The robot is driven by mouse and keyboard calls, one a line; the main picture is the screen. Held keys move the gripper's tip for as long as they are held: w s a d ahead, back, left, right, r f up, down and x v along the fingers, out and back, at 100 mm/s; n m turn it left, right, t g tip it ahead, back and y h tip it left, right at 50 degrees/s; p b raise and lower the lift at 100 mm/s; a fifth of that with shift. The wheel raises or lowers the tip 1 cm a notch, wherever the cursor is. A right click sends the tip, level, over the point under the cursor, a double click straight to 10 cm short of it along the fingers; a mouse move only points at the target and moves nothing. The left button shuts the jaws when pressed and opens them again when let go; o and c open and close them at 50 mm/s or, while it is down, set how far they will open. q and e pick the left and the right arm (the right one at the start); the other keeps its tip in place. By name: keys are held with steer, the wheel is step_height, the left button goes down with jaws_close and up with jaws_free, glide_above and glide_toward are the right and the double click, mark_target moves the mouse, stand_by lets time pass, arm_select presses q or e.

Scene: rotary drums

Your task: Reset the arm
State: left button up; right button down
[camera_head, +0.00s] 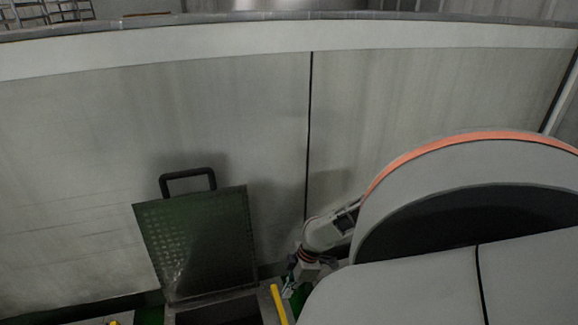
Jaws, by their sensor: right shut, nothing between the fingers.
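My right gripper (290,281) is small and dark, low in the middle of the head view, at the end of my right arm (328,231), which comes in from the right. Its fingers are shut with nothing visible between them. It is just right of a green lid (200,240) that stands raised with a black handle (188,176) on top. The gripper appears apart from the lid. My left gripper is not in view.
Below the lid is an open box (270,300), cut off by the bottom edge. A yellow bar (279,304) stands at its right side, close to my right gripper. A large grey curved wall (130,130) fills the background.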

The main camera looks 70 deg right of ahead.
steer(key=shift+s+r, duration=0.1)
steer(key=shift+r, duration=0.35)
stand_by(0.4)
